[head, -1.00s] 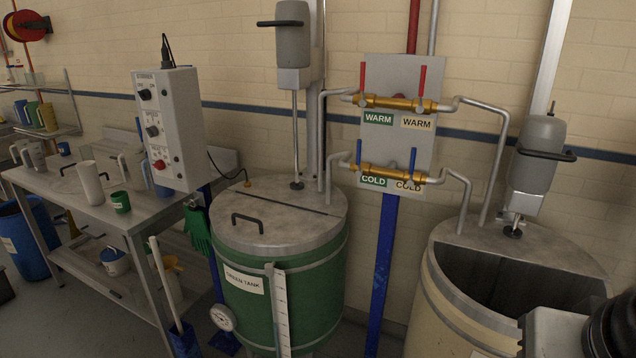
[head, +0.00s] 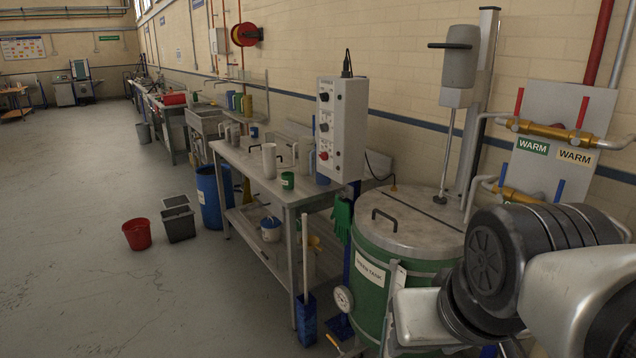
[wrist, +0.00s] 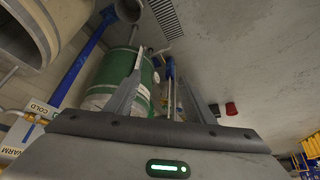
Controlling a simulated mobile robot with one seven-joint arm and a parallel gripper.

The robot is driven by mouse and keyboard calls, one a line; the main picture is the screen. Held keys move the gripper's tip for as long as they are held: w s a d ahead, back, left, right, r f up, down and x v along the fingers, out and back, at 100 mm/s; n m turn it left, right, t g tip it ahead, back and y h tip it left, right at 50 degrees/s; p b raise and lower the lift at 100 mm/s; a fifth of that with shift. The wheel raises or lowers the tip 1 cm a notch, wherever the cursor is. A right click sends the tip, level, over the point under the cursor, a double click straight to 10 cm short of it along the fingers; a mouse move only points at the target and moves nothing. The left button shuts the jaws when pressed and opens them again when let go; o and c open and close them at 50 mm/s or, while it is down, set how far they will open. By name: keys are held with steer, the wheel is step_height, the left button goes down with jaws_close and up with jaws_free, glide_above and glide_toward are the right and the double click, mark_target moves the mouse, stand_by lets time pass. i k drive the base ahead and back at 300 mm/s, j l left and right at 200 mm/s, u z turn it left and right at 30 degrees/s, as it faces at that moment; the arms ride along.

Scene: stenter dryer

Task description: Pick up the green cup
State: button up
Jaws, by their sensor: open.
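The green cup (head: 288,181) stands upright on the metal table (head: 262,184), near the table's front right edge, in the head view. The head view shows my arm at the lower right, but not the fingertips.
The floor (head: 70,280) at left is open.

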mark_target(288, 177)
steer(key=l+u, duration=0.1)
steer(key=u, duration=0.2)
steer(key=j+z, duration=0.1)
steer(key=z, duration=0.35)
steer(key=i+j+z, duration=0.1)
steer(key=z, duration=0.35)
steer(key=j+z, duration=0.2)
steer(key=z, duration=0.25)
steer(key=l+z, duration=0.45)
steer(key=k+j+u, duration=0.1)
steer(key=u, duration=0.25)
steer(key=i+l+u, duration=0.15)
steer(key=u, duration=1.4)
steer(key=i+j+z, duration=0.1)
steer(key=z, duration=0.35)
steer(key=i+j+z, duration=0.1)
steer(key=z, duration=0.3)
steer(key=i+j+z, duration=0.2)
steer(key=j, duration=0.2)
steer(key=j+z, duration=0.15)
steer(key=j, duration=0.2)
steer(key=i+j+z, duration=0.2)
steer(key=j, duration=0.2)
steer(key=k, duration=0.05)
